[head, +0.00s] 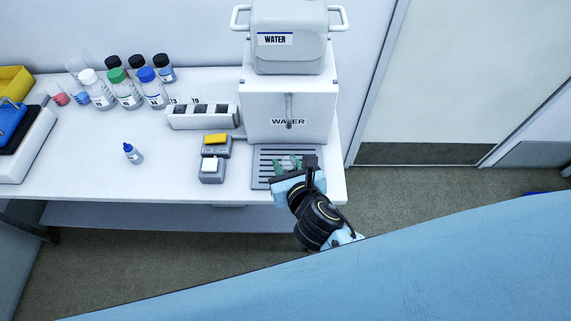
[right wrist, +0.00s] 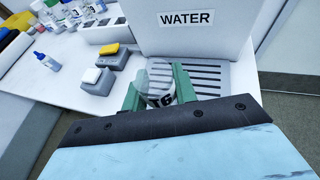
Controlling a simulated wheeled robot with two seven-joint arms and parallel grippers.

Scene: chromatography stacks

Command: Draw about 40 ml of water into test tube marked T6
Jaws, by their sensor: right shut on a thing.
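The water dispenser (head: 289,105) stands at the right end of the bench, with a tap (head: 289,108) on its front and a slotted drip tray (head: 262,178) below. In the right wrist view its front (right wrist: 190,28) reads WATER. My right gripper (head: 290,165) is over the drip tray. In the right wrist view, its green fingers (right wrist: 157,90) are shut on the clear test tube marked T6 (right wrist: 160,78). The tube's lower part is hidden by the gripper, and I cannot make out any water in it. My left gripper is not in view.
Left of the dispenser are a rack (head: 203,117), a small device with a yellow top (head: 216,139) and one with a white top (head: 211,167). Capped bottles (head: 127,92) stand at the back, and a small dropper bottle (head: 132,153) nearer the front. The bench's front middle is clear.

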